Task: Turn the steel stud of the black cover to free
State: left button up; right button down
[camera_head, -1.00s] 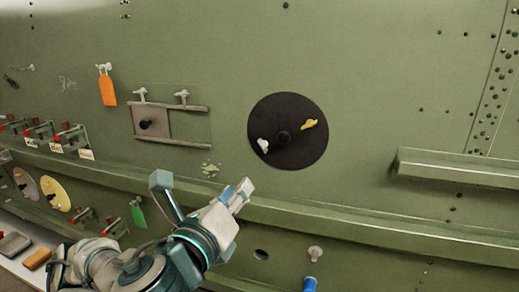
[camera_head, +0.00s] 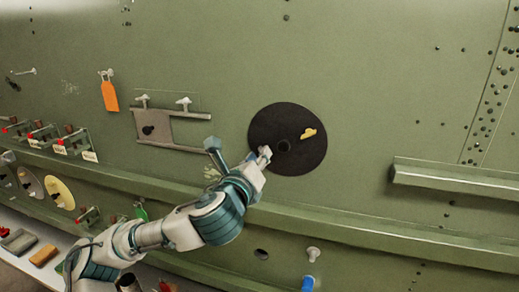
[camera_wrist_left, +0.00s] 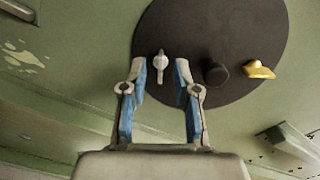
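The round black cover (camera_head: 300,160) sits on the green fuselage wall, with a black central knob (camera_head: 283,146) and a yellow stud (camera_head: 309,133) at its right. The steel stud (camera_wrist_left: 160,62) is on the cover's left side and shows in the left wrist view between my fingers. In the head view my gripper hides most of it. My left gripper (camera_wrist_left: 160,80) is open, its blue-padded fingers on either side of the stud with visible gaps. It also shows in the head view (camera_head: 246,160) at the cover's lower left edge. My right gripper is not in view.
A grey plate in rails (camera_head: 156,126) and an orange tag (camera_head: 110,96) are to the left. A green ledge (camera_head: 330,220) runs below the cover. A short rail (camera_head: 450,178) juts out at the right. The wall above the cover is clear.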

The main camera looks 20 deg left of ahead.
pick_arm(q)
jog(key=shift+w, duration=0.75)
grip_shut()
